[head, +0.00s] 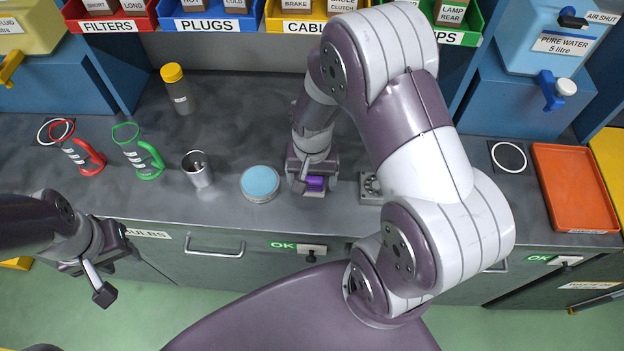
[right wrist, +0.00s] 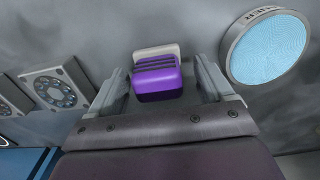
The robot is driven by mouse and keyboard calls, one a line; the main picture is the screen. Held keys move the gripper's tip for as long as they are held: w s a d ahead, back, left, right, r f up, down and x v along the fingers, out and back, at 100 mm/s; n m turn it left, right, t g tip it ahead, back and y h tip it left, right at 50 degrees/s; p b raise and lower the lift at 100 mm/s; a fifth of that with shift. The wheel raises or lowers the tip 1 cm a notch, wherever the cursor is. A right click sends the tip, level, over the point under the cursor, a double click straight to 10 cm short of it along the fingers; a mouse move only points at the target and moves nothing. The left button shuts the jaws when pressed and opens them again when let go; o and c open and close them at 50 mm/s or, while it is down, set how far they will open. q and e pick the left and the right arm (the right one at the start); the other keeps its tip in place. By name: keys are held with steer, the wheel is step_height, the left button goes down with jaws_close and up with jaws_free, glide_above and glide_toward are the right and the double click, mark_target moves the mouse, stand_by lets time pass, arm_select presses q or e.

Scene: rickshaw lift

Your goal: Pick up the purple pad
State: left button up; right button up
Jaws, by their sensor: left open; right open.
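The purple pad (head: 315,183) is on the bench top, partly hidden by my right gripper (head: 311,187) in the head view. In the right wrist view the purple pad (right wrist: 157,80) shows dark stripes and a pale backing plate at its far end. It lies between the two fingers of my right gripper (right wrist: 163,88), with a gap on each side. My right gripper is open. My left gripper (head: 96,285) is open and empty at the left, in front of the bench's front edge.
A round blue-topped tin (head: 260,183) stands close left of my right gripper, and a grey block with a round dial (head: 370,187) close right. A metal cup (head: 197,169), green jug (head: 138,152), red jug (head: 83,156) and orange tray (head: 575,187) are further off.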

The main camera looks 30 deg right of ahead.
steer(key=shift+s+d+f, duration=0.1)
steer(key=shift+d+f, duration=0.05)
steer(key=shift+c, duration=0.9)
steer(key=c, duration=0.9)
steer(key=shift+o, duration=0.2)
steer(key=shift+r, duration=0.6)
step_height(320, 180, up, 3)
steer(key=shift+r, duration=0.1)
steer(key=s+a+r, duration=0.6)
steer(key=s+a, duration=0.1)
steer(key=s, duration=0.2)
steer(key=shift+s+r, duration=0.2)
steer(key=shift+r, duration=0.15)
